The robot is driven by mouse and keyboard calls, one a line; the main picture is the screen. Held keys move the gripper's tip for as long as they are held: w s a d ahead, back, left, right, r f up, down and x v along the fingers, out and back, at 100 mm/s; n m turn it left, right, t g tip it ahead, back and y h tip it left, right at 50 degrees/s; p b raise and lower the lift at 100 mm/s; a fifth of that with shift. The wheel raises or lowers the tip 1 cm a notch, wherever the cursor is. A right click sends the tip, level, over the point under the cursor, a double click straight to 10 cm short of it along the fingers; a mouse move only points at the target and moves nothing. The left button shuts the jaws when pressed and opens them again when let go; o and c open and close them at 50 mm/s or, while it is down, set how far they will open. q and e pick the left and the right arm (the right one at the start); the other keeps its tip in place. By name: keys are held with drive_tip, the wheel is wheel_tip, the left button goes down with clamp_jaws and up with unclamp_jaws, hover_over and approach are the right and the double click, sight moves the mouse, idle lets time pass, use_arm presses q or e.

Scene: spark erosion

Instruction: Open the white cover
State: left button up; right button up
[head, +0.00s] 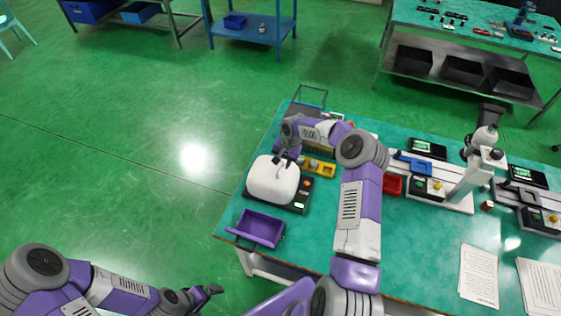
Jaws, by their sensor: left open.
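The white cover (268,184) is a rounded white lid on a dark device (299,207) near the left end of the green table. It looks closed. The device has an orange knob and a lit green display on its right side. My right gripper (283,164) points down at the back top edge of the cover, touching it or just above; I cannot tell which. Its fingers are small and dark, so their opening is unclear. My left gripper (212,291) is open and empty, low at the left, off the table and apart from the cover.
A purple bin (260,228) stands at the table's front left corner. A yellow tray (320,167) and a red bin (392,184) lie behind and right of the device. A microscope (470,175) and paper sheets (479,275) are further right. Open green floor lies left.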

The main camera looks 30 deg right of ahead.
sight(273, 173)
drive_tip(key=shift+w+a+f, duration=0.1)
drive_tip(key=shift+w+f, duration=0.1)
drive_tip(key=shift+f, duration=0.4)
drive_tip(key=shift+w+f, duration=0.2)
drive_tip(key=shift+f, duration=0.35)
drive_tip(key=shift+s, duration=0.1)
drive_tip(key=shift+c, duration=1.1)
clamp_jaws()
